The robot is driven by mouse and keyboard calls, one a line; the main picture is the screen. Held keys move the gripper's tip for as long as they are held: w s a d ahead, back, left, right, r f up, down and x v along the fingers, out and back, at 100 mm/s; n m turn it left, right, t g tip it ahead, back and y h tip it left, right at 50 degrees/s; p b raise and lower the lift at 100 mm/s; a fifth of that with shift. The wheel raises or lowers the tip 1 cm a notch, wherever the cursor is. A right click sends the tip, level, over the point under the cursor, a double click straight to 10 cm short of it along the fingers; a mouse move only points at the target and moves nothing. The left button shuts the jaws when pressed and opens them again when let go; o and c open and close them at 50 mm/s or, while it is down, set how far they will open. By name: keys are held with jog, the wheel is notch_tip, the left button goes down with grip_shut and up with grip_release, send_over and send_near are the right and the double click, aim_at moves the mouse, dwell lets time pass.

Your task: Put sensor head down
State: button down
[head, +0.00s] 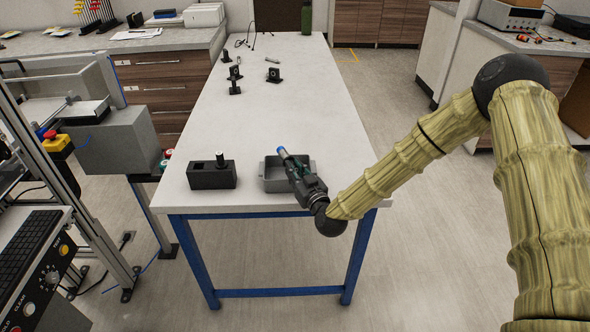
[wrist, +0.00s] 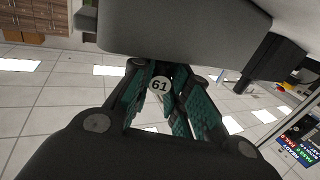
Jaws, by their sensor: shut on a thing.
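The gripper is tilted up and to the left at the table's near right corner, in front of and over a grey tray (head: 267,186). The gripper hides part of the tray. Whether the sensor head touches the tray cannot be told.
Small black fixtures (head: 235,76) stand farther back, with a green cylinder (head: 306,18) at the far end. The middle of the table is clear.

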jog(key=shift+s+f+b, duration=0.2)
jog(key=shift+f+b, duration=0.35)
jog(key=shift+f, duration=0.15)
jog(key=c, duration=1.5)
grip_release()
jog(key=shift+f, duration=0.1)
jog(key=shift+o, duration=0.7)
jog(key=shift+s+f, duration=0.1)
jog(key=shift+d+r+p, duration=0.15)
jog(key=shift+r+p, duration=0.45)
jog(key=b+v, duration=0.3)
jog(key=v, duration=0.8)
jog(key=shift+s+r+b, duration=0.2)
jog(key=shift+r+b, duration=0.05)
jog(key=shift+b, duration=0.15)
